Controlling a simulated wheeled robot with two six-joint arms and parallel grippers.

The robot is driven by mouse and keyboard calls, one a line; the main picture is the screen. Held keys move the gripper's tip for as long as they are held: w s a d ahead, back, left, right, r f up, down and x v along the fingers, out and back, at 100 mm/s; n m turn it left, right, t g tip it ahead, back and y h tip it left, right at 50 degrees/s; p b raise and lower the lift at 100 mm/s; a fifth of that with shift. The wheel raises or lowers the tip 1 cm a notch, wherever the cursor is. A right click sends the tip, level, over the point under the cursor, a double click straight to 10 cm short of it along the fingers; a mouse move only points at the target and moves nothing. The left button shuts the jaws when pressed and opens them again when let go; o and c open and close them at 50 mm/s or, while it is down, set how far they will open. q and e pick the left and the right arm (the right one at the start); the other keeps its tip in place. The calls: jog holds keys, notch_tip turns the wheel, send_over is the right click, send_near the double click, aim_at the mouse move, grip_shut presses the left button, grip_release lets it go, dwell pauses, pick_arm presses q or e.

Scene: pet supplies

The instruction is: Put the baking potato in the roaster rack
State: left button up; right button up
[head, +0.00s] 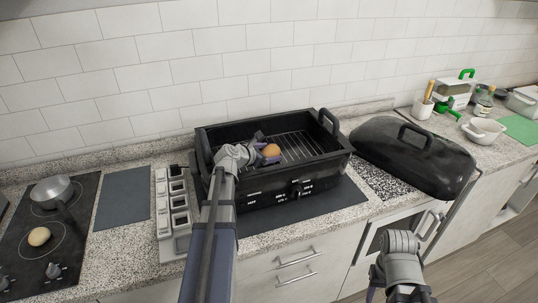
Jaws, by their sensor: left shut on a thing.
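The black roaster (325,165) stands open on the counter, with the wire roaster rack (298,143) inside it. My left gripper (268,154) reaches over the roaster's front wall. It is shut on the orange-brown baking potato (271,149), which is at the rack, left of its middle. I cannot tell whether the potato touches the wires. The gripper hides part of the potato, and my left arm covers the roaster's front left corner. My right gripper (373,289) is low at the front right, away from the roaster; its jaws are unclear.
The black roaster lid (415,153) lies on the counter to the right. A grey caddy (171,212) stands left of the roaster. A cooktop (45,265) at far left holds a pot (52,191) and a round tan item (38,236). A white bowl (483,130) stands at far right.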

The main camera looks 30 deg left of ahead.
pick_arm(q)
jog(key=shift+f, duration=0.1)
jog(key=o, duration=1.3)
jog(key=shift+s+r, duration=0.35)
jog(key=p+v, duration=0.5)
jog(key=v, duration=0.5)
jog(key=shift+s, duration=0.2)
jog(key=shift+s+r, duration=0.15)
jog(key=shift+s, duration=0.25)
